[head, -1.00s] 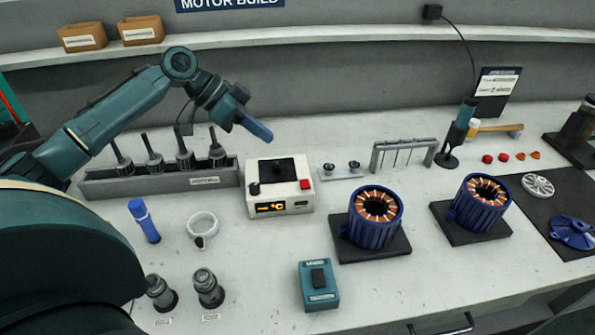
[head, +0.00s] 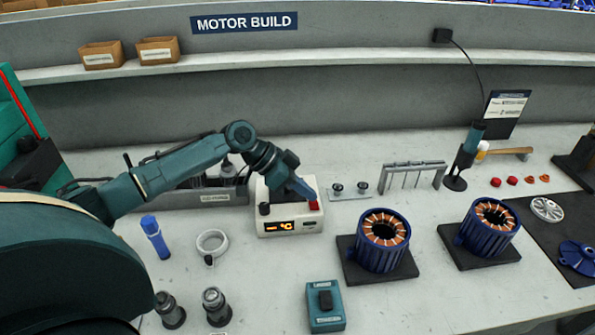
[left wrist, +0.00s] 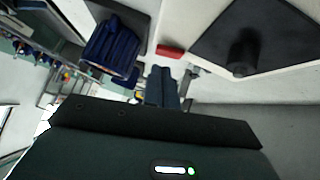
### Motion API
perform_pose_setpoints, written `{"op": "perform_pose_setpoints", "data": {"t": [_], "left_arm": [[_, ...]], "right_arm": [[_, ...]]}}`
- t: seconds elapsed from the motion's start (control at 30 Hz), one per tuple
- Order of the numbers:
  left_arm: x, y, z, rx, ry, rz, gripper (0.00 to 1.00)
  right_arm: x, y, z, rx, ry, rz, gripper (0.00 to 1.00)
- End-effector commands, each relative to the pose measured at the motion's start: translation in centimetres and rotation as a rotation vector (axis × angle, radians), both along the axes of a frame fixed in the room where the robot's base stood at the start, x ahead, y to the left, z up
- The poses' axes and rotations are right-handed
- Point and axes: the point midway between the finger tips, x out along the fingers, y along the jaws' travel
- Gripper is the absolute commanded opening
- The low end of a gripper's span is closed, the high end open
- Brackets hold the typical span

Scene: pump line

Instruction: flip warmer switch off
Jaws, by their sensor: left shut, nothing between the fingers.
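The warmer (head: 290,228) is a white box with a lit orange display, a black knob at its left and a dark top plate. Its red switch (head: 314,205) is at the right of its front top edge. My left gripper (head: 311,197) is shut and empty, its tips right above or at the red switch; I cannot tell whether they touch. In the left wrist view, the red switch (left wrist: 170,51) lies just beyond the fingers (left wrist: 162,85), with the dark top plate (left wrist: 250,40) to its right. My right gripper is not in view.
A small plate with two dark knobs (head: 350,190) and a grey rack (head: 412,177) stand right of the warmer. Two blue stators (head: 382,240) sit on dark pads. A teal box with a black switch (head: 325,307) lies in front. A grey holder (head: 195,198) stands left.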

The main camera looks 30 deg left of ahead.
Motion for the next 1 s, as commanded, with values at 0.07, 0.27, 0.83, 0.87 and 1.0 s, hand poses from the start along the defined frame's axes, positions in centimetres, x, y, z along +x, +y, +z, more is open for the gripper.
{"op": "perform_pose_setpoints", "data": {"t": [0.07,0.27,0.83,0.87,1.0], "left_arm": [[-0.1,-0.1,-0.7,-0.001,0.001,0.0,0.0],[-0.2,-0.2,-1.4,-0.001,-0.001,0.0,0.0],[-0.9,-0.6,-2.5,0.112,-0.142,-0.002,0.0],[-0.9,-0.6,-2.6,0.112,-0.14,-0.002,0.0],[-1.0,-0.6,-2.7,0.112,-0.134,-0.003,0.0]], "right_arm": [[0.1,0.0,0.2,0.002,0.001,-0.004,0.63],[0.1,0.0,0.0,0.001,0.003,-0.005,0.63],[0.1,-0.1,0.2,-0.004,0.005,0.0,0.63],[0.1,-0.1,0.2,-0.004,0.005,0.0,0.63],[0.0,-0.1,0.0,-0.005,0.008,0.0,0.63]]}}
